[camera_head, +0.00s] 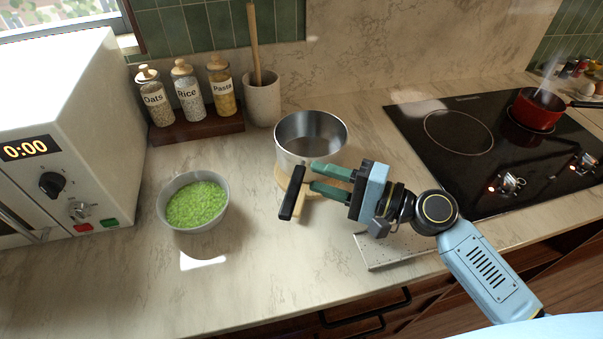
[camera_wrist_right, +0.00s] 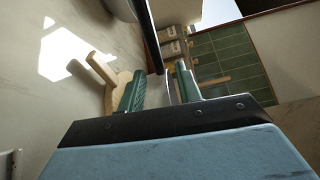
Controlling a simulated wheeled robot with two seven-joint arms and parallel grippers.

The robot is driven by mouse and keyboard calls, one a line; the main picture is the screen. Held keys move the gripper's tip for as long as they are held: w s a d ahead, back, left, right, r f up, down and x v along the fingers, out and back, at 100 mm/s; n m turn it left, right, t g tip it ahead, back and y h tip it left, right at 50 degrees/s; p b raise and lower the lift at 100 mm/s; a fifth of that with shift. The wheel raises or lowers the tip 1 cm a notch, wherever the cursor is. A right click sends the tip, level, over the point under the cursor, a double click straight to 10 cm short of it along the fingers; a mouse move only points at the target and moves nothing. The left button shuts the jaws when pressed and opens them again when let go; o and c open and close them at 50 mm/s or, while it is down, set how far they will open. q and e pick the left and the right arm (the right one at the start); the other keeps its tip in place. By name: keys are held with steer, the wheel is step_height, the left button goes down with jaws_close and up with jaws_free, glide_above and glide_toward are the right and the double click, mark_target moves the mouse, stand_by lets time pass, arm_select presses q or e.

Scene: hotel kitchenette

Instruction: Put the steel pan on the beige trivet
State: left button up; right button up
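The steel pan (camera_head: 311,137) is upright at the middle of the counter, with its black handle (camera_head: 291,194) pointing toward the front. The beige trivet (camera_head: 301,207) shows below the pan, mostly hidden by it; I cannot tell whether the pan rests on it. The trivet also shows in the right wrist view (camera_wrist_right: 101,68). My right gripper (camera_head: 313,177) has its green fingers apart, with their tips close to the black handle. In the right wrist view the handle (camera_wrist_right: 149,35) lies ahead, between the lines of the fingers. My left gripper is not in view.
A bowl of green peas (camera_head: 193,203) stands left of the pan. Jars on a wooden stand (camera_head: 197,128) and a utensil crock (camera_head: 263,100) are behind. A microwave (camera_head: 70,140) is at left. The black cooktop (camera_head: 480,150) with a steaming red pot (camera_head: 537,108) is at right.

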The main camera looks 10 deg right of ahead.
steer(key=b+v, duration=0.1)
steer(key=v, duration=0.4)
steer(key=shift+s+d, duration=0.25)
steer(key=shift+d, duration=0.05)
stand_by(1.3)
